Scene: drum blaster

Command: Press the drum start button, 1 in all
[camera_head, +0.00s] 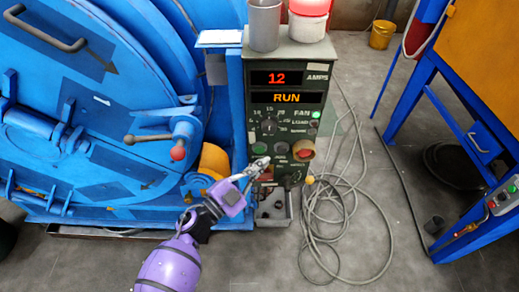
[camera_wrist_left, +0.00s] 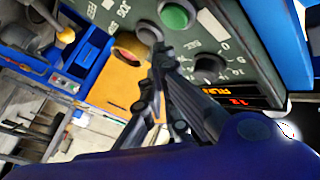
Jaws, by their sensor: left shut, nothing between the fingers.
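I cannot read which label marks drum start. My left gripper (camera_head: 262,163) is shut and empty, its tip just below the green button in the head view. In the left wrist view, its fingertips (camera_wrist_left: 160,55) are near the grey button (camera_wrist_left: 150,32), with the green button (camera_wrist_left: 174,16) beside it. Contact cannot be told. My right gripper is not in view.
A large blue drum machine (camera_head: 90,110) with a red-knobbed lever (camera_head: 178,153) stands left of the box. Grey cables (camera_head: 340,205) lie on the floor to the right. A blue frame (camera_head: 445,110) stands further right.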

